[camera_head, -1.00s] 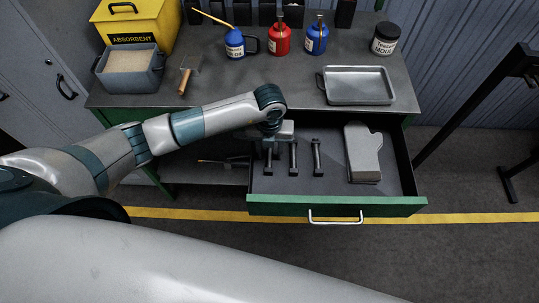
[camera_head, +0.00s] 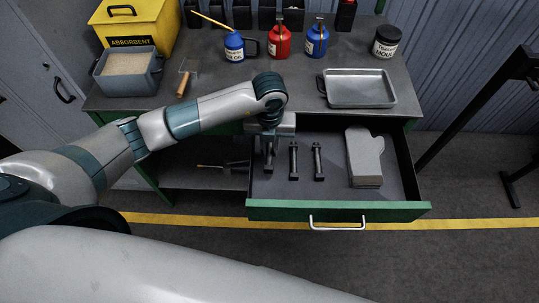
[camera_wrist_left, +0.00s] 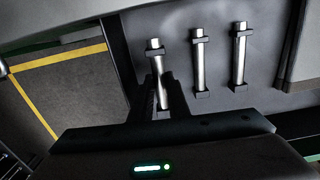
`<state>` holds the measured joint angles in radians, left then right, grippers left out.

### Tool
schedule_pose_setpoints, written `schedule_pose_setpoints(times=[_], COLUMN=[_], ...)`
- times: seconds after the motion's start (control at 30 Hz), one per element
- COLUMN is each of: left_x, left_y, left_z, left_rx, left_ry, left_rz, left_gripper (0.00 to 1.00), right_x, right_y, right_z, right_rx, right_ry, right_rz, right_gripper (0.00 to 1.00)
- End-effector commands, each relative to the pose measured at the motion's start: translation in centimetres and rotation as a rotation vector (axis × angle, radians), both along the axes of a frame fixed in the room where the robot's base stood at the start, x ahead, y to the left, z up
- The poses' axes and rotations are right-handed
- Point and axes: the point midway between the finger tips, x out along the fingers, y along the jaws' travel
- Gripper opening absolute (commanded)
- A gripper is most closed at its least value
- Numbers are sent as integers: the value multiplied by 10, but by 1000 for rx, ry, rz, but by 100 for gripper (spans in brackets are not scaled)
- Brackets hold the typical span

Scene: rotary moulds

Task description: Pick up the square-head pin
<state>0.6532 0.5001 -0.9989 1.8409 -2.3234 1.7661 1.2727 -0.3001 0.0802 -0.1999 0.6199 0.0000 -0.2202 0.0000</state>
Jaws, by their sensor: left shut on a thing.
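Three metal pins lie side by side in dark supports in the open drawer (camera_head: 335,197). The leftmost pin (camera_head: 269,166) is partly hidden by my left gripper (camera_head: 270,147); its head is too small to tell the shape. In the left wrist view my left gripper's fingers (camera_wrist_left: 161,92) are shut on this leftmost pin (camera_wrist_left: 154,64), which still appears in its supports. The middle pin (camera_head: 293,161) and right pin (camera_head: 318,162) are free, and also show in the left wrist view (camera_wrist_left: 197,60) (camera_wrist_left: 239,57). My right gripper is not in view.
The drawer's front is clear.

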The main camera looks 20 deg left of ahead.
Motion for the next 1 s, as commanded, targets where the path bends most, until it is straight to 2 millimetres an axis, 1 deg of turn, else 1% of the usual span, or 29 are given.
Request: schedule_pose_setpoints(times=[0.03,0.3,0.5,0.6,0.7,1.0], left_x=[-1,-11,-18,-19,-21,-22], left_y=[-13,-65,-95,-105,-111,-115], left_z=[2,33,53,61,65,68], left_rx=[-6,-5,-3,-3,-2,-1], left_ry=[-2,-3,-2,-2,0,1], left_rz=[-7,-7,-6,-4,-2,-2], left_gripper=[0,0,0,0,0,0], right_x=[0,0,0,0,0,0], right_y=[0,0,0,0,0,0], right_z=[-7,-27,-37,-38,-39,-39], right_rx=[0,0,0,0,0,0], right_ry=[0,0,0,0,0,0], right_rz=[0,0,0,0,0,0], right_gripper=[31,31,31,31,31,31])
